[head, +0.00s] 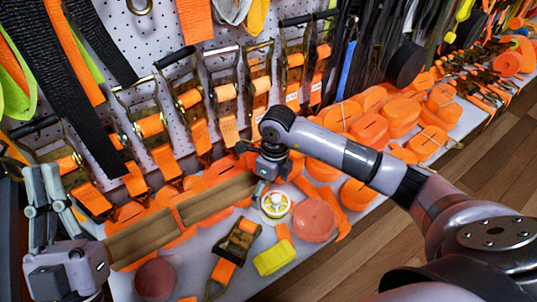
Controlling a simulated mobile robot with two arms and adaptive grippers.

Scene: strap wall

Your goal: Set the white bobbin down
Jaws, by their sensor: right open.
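The white bobbin (276,205), with a yellow middle, rests on the pale shelf (318,250), one round face towards the camera. My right gripper (267,182) points down just behind and above the bobbin and is open. One fingertip comes close to the bobbin's upper left rim; I cannot tell whether they touch. The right gripper's far side is hidden. My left gripper (43,178) is at the far left, its fingers pointing up with a gap between them, open and empty.
A wooden strip (150,236) runs left of the bobbin. A salmon disc (314,220) sits close to its right. A ratchet buckle (237,240), a yellow block (274,257) and a dark red ball (155,278) lie in front. Orange strap rolls (369,130) crowd the back.

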